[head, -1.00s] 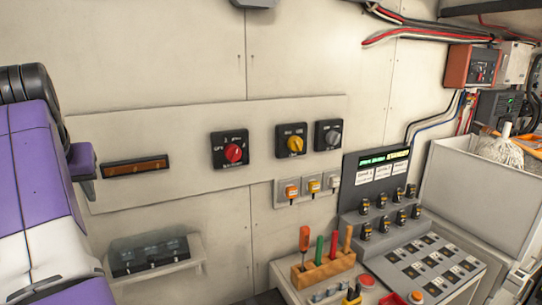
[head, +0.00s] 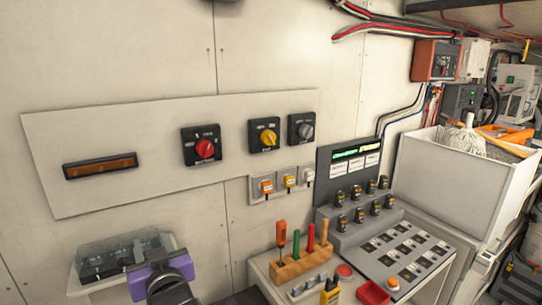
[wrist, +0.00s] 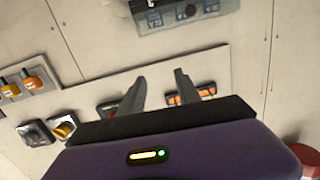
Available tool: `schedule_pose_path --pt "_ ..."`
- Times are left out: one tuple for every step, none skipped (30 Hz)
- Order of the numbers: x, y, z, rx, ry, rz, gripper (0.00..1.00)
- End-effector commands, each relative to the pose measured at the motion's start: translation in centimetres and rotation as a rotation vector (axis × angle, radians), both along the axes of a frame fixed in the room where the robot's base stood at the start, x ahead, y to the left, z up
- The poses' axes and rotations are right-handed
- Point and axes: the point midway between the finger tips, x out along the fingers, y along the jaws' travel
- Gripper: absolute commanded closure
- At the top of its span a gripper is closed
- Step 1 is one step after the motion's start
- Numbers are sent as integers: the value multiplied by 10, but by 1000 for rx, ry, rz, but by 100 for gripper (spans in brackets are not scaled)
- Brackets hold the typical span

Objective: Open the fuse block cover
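The fuse block (head: 97,262), with its clear cover (head: 108,245), sits on a small white ledge low on the wall in the head view. The cover appears to be down over the dark fuses. In the wrist view, where the scene looks upside down, the fuse block (wrist: 190,12) is at the top, partly cut off. My gripper (wrist: 158,78) is open and empty there, its two dark fingers apart and short of the fuse block in the picture. In the head view my purple hand overlaps the block's right side, and the fingertips cannot be made out.
A wall panel above carries an amber-lit bar (head: 100,166) and red (head: 204,149), yellow (head: 268,138) and grey knobs. A wooden tool holder (head: 300,265) and a console (head: 390,255) stand to the right. The wall between ledge and tools is clear.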

Motion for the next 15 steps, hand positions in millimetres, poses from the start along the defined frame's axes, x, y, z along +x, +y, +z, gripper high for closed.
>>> schedule_pose_path --pt "-6 -23 -21 4 -15 -15 60" --pt "-10 -35 -28 10 -29 -23 60" --pt "-15 -51 -39 16 -44 -33 60" --pt "-20 -63 -47 20 -55 -42 60" --pt "-25 -75 -54 23 -66 -50 60" --pt "-33 -91 -63 28 -81 -61 60" --pt "-39 -103 -70 31 -92 -69 60" --pt "-45 -116 -76 34 -103 -78 60" --pt "-54 -131 -84 38 -116 -89 60" --pt "-61 -143 -90 40 -123 -98 60" --pt "-68 -155 -95 42 -131 -107 60" --pt "-79 -171 -102 45 -141 -118 60" --pt "-87 -182 -107 47 -149 -127 60" --pt "-95 -193 -111 48 -155 -136 60" --pt "-106 -208 -117 50 -163 -148 60"
